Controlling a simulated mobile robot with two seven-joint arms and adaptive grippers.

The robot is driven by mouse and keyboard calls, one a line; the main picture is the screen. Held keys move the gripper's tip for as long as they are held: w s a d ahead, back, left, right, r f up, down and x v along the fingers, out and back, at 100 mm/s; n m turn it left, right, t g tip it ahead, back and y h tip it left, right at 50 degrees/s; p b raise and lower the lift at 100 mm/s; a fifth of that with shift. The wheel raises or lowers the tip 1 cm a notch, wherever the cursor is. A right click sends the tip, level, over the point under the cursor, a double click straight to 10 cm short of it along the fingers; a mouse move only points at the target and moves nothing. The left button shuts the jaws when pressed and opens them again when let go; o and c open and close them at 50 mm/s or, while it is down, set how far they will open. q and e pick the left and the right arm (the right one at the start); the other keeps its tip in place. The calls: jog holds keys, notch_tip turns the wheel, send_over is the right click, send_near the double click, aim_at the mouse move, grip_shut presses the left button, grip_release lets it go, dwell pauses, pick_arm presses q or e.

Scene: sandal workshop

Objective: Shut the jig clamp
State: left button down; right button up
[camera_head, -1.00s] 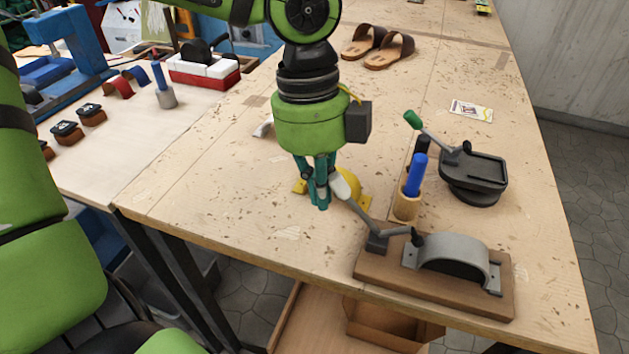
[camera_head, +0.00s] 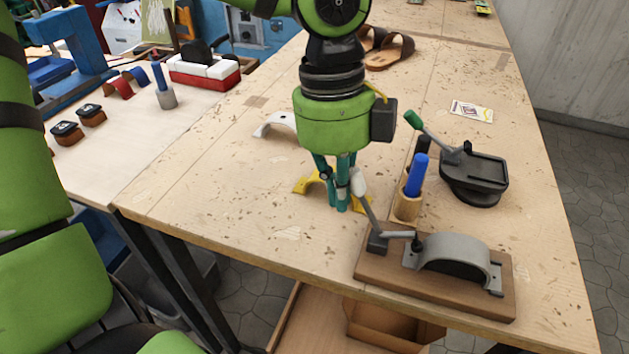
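The jig is a brown wooden board (camera_head: 440,292) at the table's front right edge, with a grey arched clamp piece (camera_head: 452,253) on it. Its lever (camera_head: 370,215) rises from a dark block at the board's left end, tilted up and left, with a white grip (camera_head: 359,181) at the top. My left gripper (camera_head: 339,208) points down just left of the lever. Its teal fingers are close together at the tips, and the white grip lies against their right side, seemingly touching and not between them. My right gripper is not in view.
Yellow pieces (camera_head: 308,184) lie behind my fingers. A grey-white arch (camera_head: 275,124) lies farther left. The table's front left is clear.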

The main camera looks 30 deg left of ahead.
pick_arm(q)
jog(key=shift+w+d, duration=0.1)
jog(key=shift+d, duration=0.05)
jog(key=shift+w+d+r, duration=0.15)
jog(key=shift+d, duration=0.25)
jog(key=shift+w+d+r, duration=0.1)
jog(key=shift+d, duration=0.3)
jog(key=shift+s+a+r+p, duration=0.1)
jog(key=shift+a+r+p, duration=0.1)
jog(key=shift+r+p, duration=0.8)
jog(key=shift+s+a+r+p, duration=0.1)
jog(key=shift+a+r+p, duration=0.25)
jog(key=shift+r, duration=1.2)
jog(key=shift+s+a+r+p, duration=0.1)
jog(key=shift+r+p, duration=0.75)
jog(key=shift+r, duration=0.4)
jog(key=shift+w, duration=0.1)
